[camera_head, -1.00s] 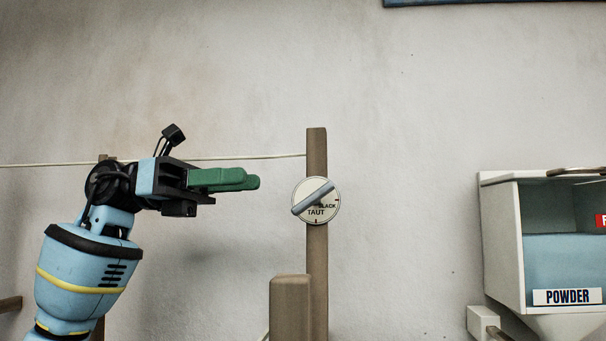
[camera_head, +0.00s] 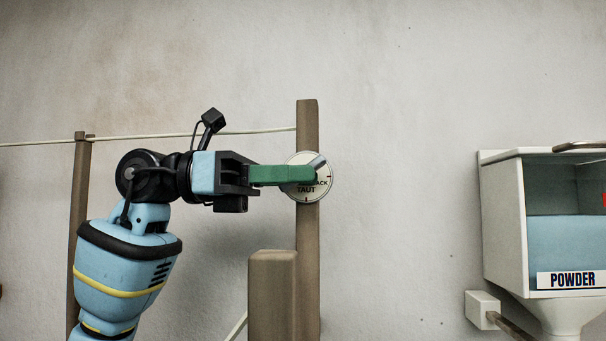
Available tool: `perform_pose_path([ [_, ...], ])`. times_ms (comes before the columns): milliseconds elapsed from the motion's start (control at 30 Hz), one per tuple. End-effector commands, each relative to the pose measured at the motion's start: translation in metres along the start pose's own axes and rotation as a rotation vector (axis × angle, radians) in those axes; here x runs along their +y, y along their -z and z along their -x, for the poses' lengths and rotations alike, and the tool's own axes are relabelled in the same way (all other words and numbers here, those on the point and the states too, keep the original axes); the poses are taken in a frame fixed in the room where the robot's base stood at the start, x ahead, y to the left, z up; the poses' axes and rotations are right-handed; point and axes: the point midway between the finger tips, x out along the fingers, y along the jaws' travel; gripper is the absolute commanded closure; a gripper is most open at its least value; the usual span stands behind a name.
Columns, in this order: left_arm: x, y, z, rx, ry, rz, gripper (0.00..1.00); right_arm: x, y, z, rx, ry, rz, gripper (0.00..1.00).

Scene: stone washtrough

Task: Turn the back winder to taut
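The back winder (camera_head: 324,190) is a round white dial on a brown wooden post, with a TAUT label low on its face and a SLACK label to the right, partly covered. Its grey bar handle (camera_head: 319,163) slants up to the right; its lower part is hidden behind my fingers. My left gripper (camera_head: 312,174) comes in level from the left, its green fingers overlapping the dial and handle. The fingers line up one behind the other, so their gap and any contact with the handle cannot be told. My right gripper is not in view.
A shorter wooden post (camera_head: 273,300) stands below and left of the dial. A pale line (camera_head: 262,131) runs left from the dial's post to another post (camera_head: 82,190). A POWDER box (camera_head: 508,230) is at the right. Bare wall lies between dial and box.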

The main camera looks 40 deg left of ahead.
Motion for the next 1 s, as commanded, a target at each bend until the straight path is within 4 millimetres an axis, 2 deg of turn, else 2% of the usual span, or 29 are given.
perform_pose_path([
  [167,-0.0005,-0.0003,-0.0125,-0.001,0.001,-0.001,0.73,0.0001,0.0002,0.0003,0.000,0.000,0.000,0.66],
  [433,-0.0005,-0.0002,-0.0141,-0.001,0.000,0.000,0.73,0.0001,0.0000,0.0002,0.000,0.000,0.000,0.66],
  [467,-0.0004,-0.0002,-0.0141,-0.001,0.000,0.000,0.74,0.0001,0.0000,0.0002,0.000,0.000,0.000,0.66],
  [667,-0.0005,-0.0001,-0.0139,0.000,0.001,0.000,1.00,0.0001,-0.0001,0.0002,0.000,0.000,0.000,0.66],
  [1000,-0.0003,0.0020,-0.0144,-0.045,0.001,0.000,1.00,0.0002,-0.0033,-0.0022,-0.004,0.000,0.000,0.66],
])
